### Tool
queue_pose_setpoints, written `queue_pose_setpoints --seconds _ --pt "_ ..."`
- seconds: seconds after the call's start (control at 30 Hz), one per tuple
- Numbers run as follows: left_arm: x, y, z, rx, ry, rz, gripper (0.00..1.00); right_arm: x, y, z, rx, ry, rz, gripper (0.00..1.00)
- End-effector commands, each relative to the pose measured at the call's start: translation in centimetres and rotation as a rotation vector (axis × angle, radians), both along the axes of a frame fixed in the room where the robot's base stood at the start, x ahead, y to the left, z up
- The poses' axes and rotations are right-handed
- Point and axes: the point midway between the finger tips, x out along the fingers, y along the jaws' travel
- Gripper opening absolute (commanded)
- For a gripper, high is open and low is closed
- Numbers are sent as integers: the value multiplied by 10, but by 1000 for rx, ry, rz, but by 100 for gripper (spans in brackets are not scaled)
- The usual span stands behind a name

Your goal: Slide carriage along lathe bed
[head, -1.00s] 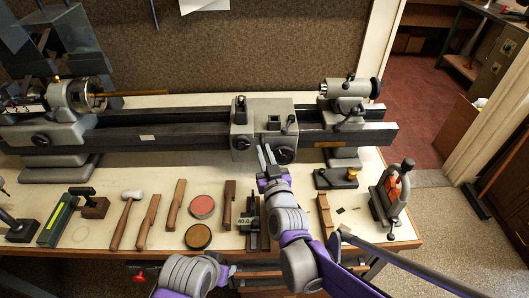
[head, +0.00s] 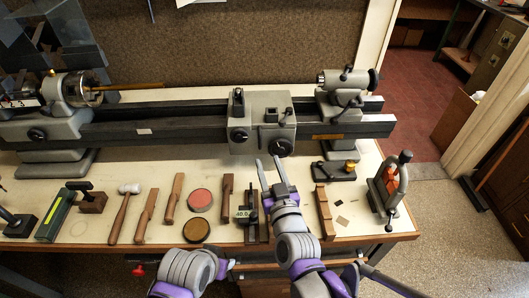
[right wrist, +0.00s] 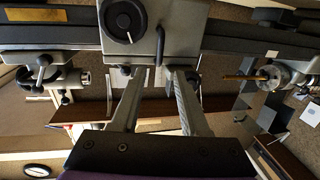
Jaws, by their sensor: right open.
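My right gripper (head: 267,161) is open and empty just below and in front of the carriage. In the right wrist view its two fingers (right wrist: 157,75) are spread, and the carriage (right wrist: 170,30) with its handwheel (right wrist: 123,19) fills the top. I cannot tell whether the fingers touch it. My left gripper (head: 228,266) is at the bottom edge of the head view, mostly hidden.
The headstock (head: 75,120) is at the bed's left end and the tailstock (head: 345,82) at its right. The bed is clear left of the carriage.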

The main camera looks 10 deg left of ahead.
Motion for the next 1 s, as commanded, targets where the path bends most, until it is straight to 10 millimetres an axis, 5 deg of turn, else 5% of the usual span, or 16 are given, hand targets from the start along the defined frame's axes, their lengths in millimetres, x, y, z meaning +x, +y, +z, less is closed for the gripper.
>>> queue_pose_setpoints --seconds 0.23,0.83,1.0 --pt "0 0 0 0 0 0 50 -25 -13 0 0 0 0 45" --pt "0 0 0 0 0 0 50 -27 -16 0 -3 6 -1 45" --pt "2 0 10 0 -4 0 50 -29 -49 -7 -61 126 -10 45"
